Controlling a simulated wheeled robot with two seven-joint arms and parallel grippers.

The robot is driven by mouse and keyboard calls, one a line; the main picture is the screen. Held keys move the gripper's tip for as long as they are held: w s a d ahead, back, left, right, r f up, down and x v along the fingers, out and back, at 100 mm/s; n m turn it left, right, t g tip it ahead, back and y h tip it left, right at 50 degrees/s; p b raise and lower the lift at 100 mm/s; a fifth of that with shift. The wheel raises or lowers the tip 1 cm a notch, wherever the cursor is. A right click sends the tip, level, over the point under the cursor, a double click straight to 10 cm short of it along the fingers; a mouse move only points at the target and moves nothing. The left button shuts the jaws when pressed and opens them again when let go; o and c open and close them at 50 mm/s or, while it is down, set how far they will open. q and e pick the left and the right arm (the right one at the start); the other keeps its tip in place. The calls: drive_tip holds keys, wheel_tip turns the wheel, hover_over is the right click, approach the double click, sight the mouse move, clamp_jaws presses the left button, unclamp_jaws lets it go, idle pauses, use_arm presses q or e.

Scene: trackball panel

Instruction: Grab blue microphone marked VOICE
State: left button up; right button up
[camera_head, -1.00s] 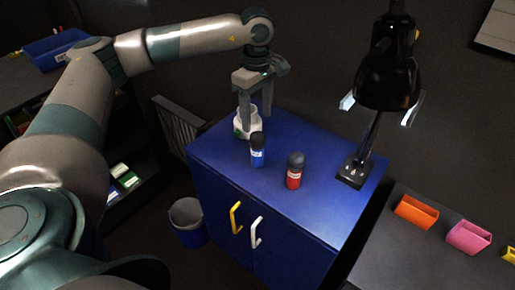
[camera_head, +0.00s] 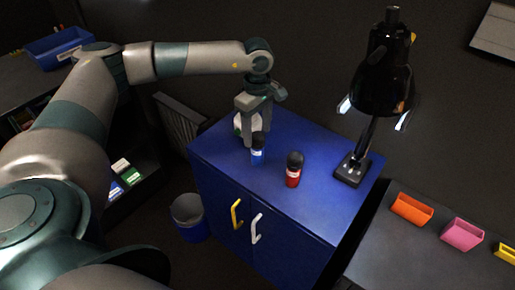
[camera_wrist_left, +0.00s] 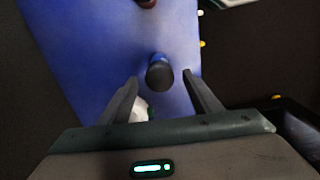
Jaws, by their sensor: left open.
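The blue microphone (camera_head: 257,155) with a dark head stands upright on the blue cabinet top; its label is too small to read. It also shows in the left wrist view (camera_wrist_left: 159,72), beyond and between my fingertips. My left gripper (camera_head: 259,132) is open, pointing down over the cabinet, close above and behind the blue microphone as seen from the head. In the wrist view the open left gripper (camera_wrist_left: 164,88) has nothing between its fingers. A red microphone (camera_head: 293,170) with a dark head stands to the right of the blue one. My right gripper is out of view.
A white and green object (camera_head: 239,124) stands just behind the blue microphone, partly hidden by my gripper. A black lamp (camera_head: 383,85) stands at the cabinet's right. The blue cabinet (camera_head: 330,205) has free top space in front. A bin (camera_head: 189,218) is at left on the floor.

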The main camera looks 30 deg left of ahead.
sight(257, 149)
use_arm(q)
drive_tip(key=shift+f+p, duration=0.45)
drive_tip(key=shift+f, duration=1.1)
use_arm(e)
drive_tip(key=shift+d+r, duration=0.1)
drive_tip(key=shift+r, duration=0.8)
use_arm(q)
clamp_jaws()
drive_tip(key=shift+w+r, duration=0.1)
drive_tip(key=shift+r, duration=0.1)
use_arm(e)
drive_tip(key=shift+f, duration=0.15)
